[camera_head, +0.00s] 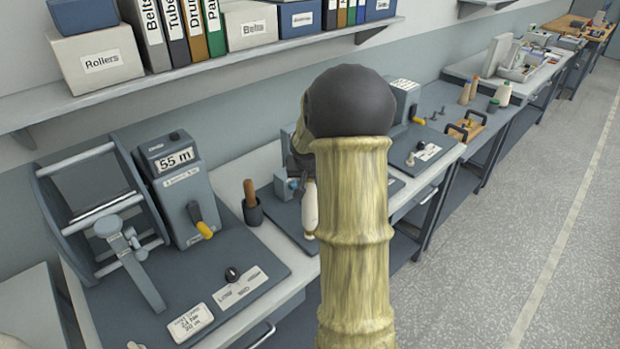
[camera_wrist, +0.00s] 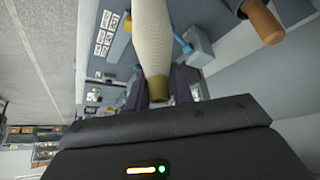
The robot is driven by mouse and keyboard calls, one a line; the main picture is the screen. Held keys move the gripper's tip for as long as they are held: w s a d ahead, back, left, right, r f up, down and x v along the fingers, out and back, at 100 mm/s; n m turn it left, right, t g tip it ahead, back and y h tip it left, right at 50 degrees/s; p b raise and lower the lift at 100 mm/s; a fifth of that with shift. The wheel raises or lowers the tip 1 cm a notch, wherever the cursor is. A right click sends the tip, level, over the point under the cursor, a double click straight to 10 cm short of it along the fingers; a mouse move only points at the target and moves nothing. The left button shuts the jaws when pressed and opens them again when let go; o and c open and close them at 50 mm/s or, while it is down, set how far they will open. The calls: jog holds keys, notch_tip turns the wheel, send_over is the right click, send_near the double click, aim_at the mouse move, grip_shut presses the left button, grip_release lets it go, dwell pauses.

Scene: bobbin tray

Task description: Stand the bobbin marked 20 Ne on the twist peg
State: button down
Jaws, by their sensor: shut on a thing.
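My gripper (camera_wrist: 160,86) is shut on a cream thread-wound bobbin (camera_wrist: 153,35) with a brownish end between the fingers. In the head view this bobbin (camera_head: 310,207) hangs roughly upright beside my arm, over the middle bench; my arm hides most of the gripper. No 20 Ne mark can be read on it. A blue-grey instrument (camera_wrist: 192,45) is close to the bobbin in the wrist view. I cannot tell which fitting is the twist peg. My arm hides much of the middle station.
A brown peg stands in a dark cup (camera_head: 252,212). At left are a reel (camera_head: 75,205) and a "55 m" meter (camera_head: 173,185). A shelf (camera_head: 200,75) with boxes runs above the benches; the floor at right is clear.

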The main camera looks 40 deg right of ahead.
jog(key=shift+f+b, duration=0.35)
jog(key=shift+f, duration=0.15)
jog(key=c, duration=1.1)
grip_release()
jog(key=shift+c, duration=0.2)
jog(key=shift+r, duration=0.1)
jog(key=b+v, duration=0.1)
jog(key=v, duration=1.6)
jog(key=shift+b, duration=0.35)
jog(key=shift+a+r, duration=0.1)
jog(key=s+a+f+n+g+y, duration=0.1)
jog(key=s+a+f+n, duration=0.2)
jog(key=s+a+f, duration=0.3)
jog(key=s+a+f+n+g+y, duration=0.1)
jog(key=s+a+f+n+y, duration=0.1)
jog(key=s+a+f+n, duration=0.2)
jog(key=s+a+f, duration=0.3)
jog(key=a+f, duration=0.4)
jog(key=a, duration=0.4)
jog(key=shift+y, duration=0.3)
